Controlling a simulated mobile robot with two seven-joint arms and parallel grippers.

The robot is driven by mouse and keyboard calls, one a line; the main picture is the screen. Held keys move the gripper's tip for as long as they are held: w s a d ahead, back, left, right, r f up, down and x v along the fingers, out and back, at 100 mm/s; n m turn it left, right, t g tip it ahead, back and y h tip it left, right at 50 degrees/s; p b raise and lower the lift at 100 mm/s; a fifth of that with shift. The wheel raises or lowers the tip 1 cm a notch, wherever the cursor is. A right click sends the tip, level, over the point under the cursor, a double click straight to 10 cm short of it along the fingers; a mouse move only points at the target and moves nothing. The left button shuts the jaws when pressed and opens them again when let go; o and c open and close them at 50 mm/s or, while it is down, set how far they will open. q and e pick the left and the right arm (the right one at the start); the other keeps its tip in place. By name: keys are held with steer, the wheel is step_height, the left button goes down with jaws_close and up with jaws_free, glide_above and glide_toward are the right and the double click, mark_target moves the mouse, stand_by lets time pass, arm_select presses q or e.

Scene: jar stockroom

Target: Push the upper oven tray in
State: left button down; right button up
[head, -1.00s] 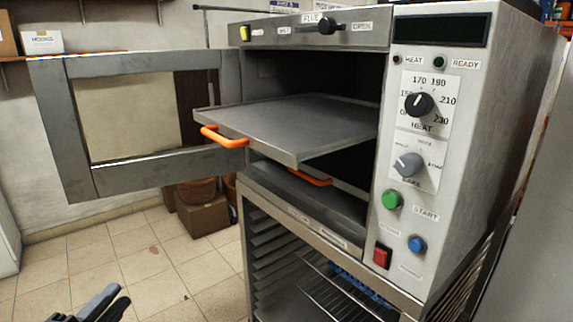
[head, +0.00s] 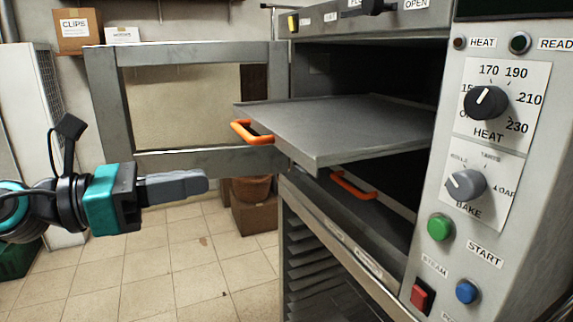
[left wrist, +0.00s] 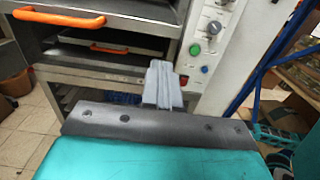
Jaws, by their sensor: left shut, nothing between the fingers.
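The upper oven tray (head: 350,128) is a flat grey sheet with an orange handle (head: 250,133) at its front left. It sticks well out of the open oven chamber in the head view. In the left wrist view its orange handle (left wrist: 60,17) shows at the upper left. A lower tray with an orange handle (head: 352,186) sits further in below it. My left gripper (head: 205,182) is shut and empty, in front of and below the upper tray's handle, apart from it. It also shows in the left wrist view (left wrist: 160,68).
The oven door (head: 110,100) stands open to the left, behind my left gripper. The control panel (head: 490,150) with knobs and buttons is at the right. Below the oven is a rack (head: 305,255). A brown box (head: 255,218) stands on the floor behind.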

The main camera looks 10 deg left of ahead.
arm_select(q)
steer(key=d, duration=0.1)
steer(key=p, duration=0.8)
glide_toward(302, 165)
steer(key=x, duration=0.5)
steer(key=shift+w+d+r, duration=0.15)
steer(key=shift+d+r, duration=0.05)
steer(key=shift+w+d+f, duration=0.15)
steer(key=shift+w+d, duration=0.25)
steer(key=shift+d, duration=0.2)
arm_select(e)
steer(key=shift+h, duration=0.5)
steer(key=r, duration=0.1)
steer(key=s+d+r, duration=0.1)
steer(key=r, duration=0.1)
steer(key=d+r, duration=0.1)
steer(key=shift+s+d+r, duration=0.15)
steer(key=shift+s+r, duration=0.15)
steer(key=shift+r, duration=0.05)
arm_select(q)
steer(key=shift+w+f, duration=0.1)
arm_select(e)
steer(key=shift+f, duration=0.15)
